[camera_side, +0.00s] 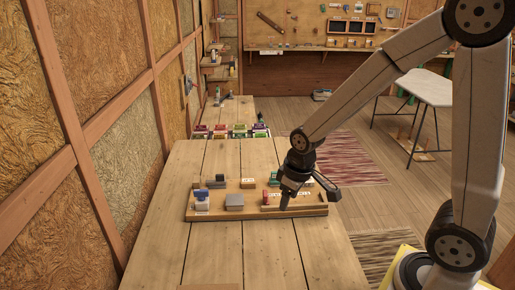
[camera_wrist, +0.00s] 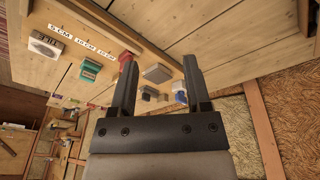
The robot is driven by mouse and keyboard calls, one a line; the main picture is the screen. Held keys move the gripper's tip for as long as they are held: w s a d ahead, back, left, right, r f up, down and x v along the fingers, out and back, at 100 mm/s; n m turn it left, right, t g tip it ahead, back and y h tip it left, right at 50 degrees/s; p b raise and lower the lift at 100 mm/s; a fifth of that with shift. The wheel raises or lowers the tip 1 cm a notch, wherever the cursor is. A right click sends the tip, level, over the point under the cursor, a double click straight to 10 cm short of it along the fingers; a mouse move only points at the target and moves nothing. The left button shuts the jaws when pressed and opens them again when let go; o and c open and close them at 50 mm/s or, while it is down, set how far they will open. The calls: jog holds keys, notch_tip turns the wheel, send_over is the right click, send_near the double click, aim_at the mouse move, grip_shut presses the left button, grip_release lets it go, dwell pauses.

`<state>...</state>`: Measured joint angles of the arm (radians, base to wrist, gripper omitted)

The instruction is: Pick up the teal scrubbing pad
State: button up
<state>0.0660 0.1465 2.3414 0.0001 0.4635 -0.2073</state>
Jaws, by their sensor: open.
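The teal scrubbing pad (camera_wrist: 90,69) shows in the wrist view as a small teal block with a pale face, on the wooden board left of my left finger. In the side view a small green patch (camera_side: 273,182) on the board may be the same pad, but it is too small to tell. My gripper (camera_wrist: 159,62) is open, its two dark fingers apart with nothing held between them. In the side view my gripper (camera_side: 285,204) points down at the board's right part, low near its front edge. The pad is outside the fingers.
The wooden board (camera_side: 313,211) also bears a grey block (camera_side: 234,201), a blue-and-white item (camera_side: 202,201) and a red item (camera_wrist: 128,57) close to my left finger. A labelled pale block (camera_wrist: 45,44) lies beyond the pad. The table's front (camera_side: 225,255) is mostly clear.

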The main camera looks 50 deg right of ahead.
jog(key=w+d+f+n, duration=0.1)
jog(key=w+d+n, duration=0.1)
jog(key=w+d, duration=0.3)
jog(key=w+d+n+g, duration=0.1)
jog(key=w+d+n, duration=0.2)
jog(key=w+d, duration=0.3)
jog(key=w+d+f+n+g, duration=0.1)
jog(key=w+d+n, duration=0.1)
jog(key=w+d, duration=0.4)
jog(key=shift+w+d+f, duration=0.25)
jog(key=shift+f, duration=0.1)
jog(key=shift+d, duration=0.1)
jog(key=shift+f, duration=0.15)
jog(key=shift+s+f, duration=0.1)
jog(key=shift+f, duration=3.7)
grip_shut()
